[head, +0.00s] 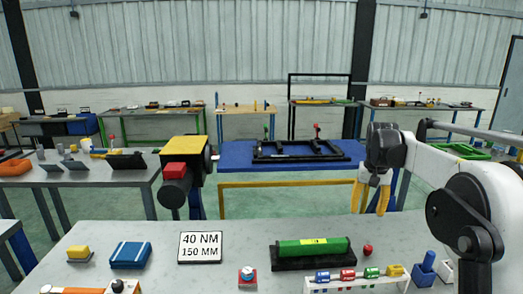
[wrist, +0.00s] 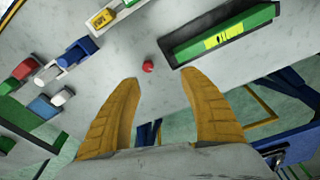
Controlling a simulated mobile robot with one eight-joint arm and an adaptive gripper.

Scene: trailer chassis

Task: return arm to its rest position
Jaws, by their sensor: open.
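My gripper (head: 371,196) hangs from the arm at the right of the head view, beyond the far edge of the near grey table. Its two yellow fingers point down and stand apart with nothing between them. In the wrist view the open fingers (wrist: 162,95) reach toward the table edge. A small red ball (wrist: 148,66) lies on the table beyond the gap between the fingertips; it also shows in the head view (head: 367,250). My white and black arm (head: 440,165) is bent at the right.
A blue bench (head: 235,155) with a black frame (head: 300,150) stands behind.

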